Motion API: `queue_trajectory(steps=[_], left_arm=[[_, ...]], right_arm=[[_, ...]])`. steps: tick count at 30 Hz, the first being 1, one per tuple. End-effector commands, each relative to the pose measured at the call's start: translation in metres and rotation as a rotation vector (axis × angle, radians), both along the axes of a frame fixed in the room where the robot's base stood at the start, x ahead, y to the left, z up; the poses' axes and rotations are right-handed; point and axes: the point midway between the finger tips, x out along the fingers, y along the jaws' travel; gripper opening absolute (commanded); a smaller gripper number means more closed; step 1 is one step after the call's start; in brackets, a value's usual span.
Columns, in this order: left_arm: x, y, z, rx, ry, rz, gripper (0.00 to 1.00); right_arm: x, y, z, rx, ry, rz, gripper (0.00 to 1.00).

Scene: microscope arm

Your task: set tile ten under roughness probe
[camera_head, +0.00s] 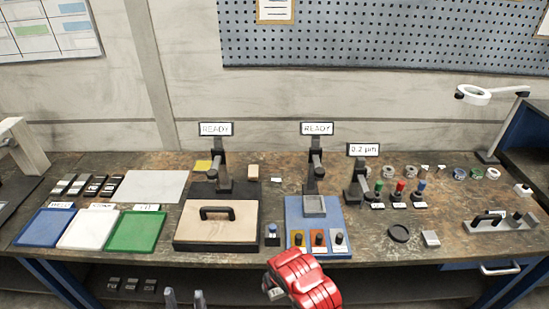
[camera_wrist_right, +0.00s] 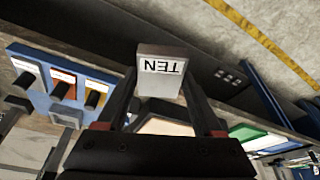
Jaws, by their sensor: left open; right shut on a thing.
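Tile ten (camera_wrist_right: 161,72), a pale block marked TEN that reads upside down, is clamped between the fingers of my right gripper (camera_wrist_right: 160,95) in the right wrist view. In the head view the red right arm covers most of that gripper; a small grey piece shows at its left end. My left gripper (camera_head: 185,299) is open at the bottom edge, apart from everything. A stand with a 0.2 µm sign (camera_head: 363,150) is right of centre; I cannot tell for sure which stand is the roughness probe. Two other stands have READY signs (camera_head: 216,129).
Blue, white and green trays (camera_head: 135,231) are at left. A black ring (camera_head: 399,233) and small parts are at right.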

Motion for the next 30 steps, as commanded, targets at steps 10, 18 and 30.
queue_trajectory(steps=[10,18,30], left_arm=[[0.000,0.000,-0.032,0.000,0.000,0.000,0.50],[0.000,0.000,-0.060,0.000,0.000,0.000,0.50],[0.000,0.000,-0.129,0.000,0.000,0.000,0.50]], right_arm=[[0.019,-0.035,-0.003,-0.002,-0.008,-0.093,0.00],[0.027,-0.068,-0.009,-0.005,-0.012,-0.167,0.00],[-0.004,-0.159,-0.043,-0.004,-0.005,-0.371,0.00]])
